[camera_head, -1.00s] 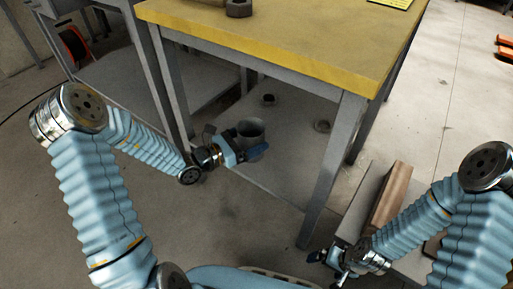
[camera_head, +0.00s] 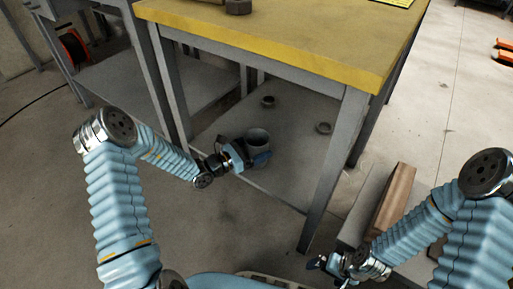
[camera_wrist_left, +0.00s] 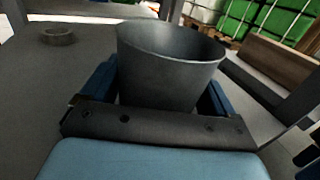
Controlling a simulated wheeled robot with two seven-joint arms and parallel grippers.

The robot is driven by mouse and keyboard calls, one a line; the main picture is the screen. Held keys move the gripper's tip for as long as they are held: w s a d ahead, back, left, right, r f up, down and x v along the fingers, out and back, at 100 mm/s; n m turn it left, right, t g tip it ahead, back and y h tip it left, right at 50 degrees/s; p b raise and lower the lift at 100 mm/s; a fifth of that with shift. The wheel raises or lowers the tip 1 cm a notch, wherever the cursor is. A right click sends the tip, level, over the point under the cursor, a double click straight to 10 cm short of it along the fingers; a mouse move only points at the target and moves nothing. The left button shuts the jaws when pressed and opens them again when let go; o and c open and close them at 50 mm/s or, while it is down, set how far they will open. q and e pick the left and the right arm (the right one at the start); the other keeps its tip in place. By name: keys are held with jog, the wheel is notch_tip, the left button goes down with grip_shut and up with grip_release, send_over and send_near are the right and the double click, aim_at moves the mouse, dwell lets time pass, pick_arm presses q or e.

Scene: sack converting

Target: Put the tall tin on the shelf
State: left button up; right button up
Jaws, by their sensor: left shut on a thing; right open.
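The tall tin (camera_head: 257,139) is a dark grey, open-topped cylinder under the yellow-topped table. My left gripper (camera_head: 248,160) is shut on it. In the left wrist view the tin (camera_wrist_left: 168,62) stands between the two blue fingers, with its rim tilted slightly in the picture. The tin is over the grey lower shelf (camera_head: 220,130) of the table; its base is hidden, so I cannot tell whether it touches the shelf. My right gripper (camera_head: 328,265) is open and empty at the lower right, beside the wooden beam.
The yellow table top (camera_head: 290,40) is above the shelf, with a front leg (camera_head: 335,170) right of the tin. Two small dark rings (camera_head: 268,101) (camera_head: 323,128) lie on the shelf. A brown wooden beam (camera_head: 392,200) lies at the right.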

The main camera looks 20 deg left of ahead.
pick_arm(q)
jog(key=shift+f, duration=0.2)
jog(key=o, duration=0.8)
jog(key=shift+r, duration=0.2)
jog(key=shift+s+a, duration=0.2)
jog(key=p+v, duration=0.1)
jog(key=v, duration=1)
jog(key=shift+s, duration=0.2)
jog(key=shift+a, duration=0.1)
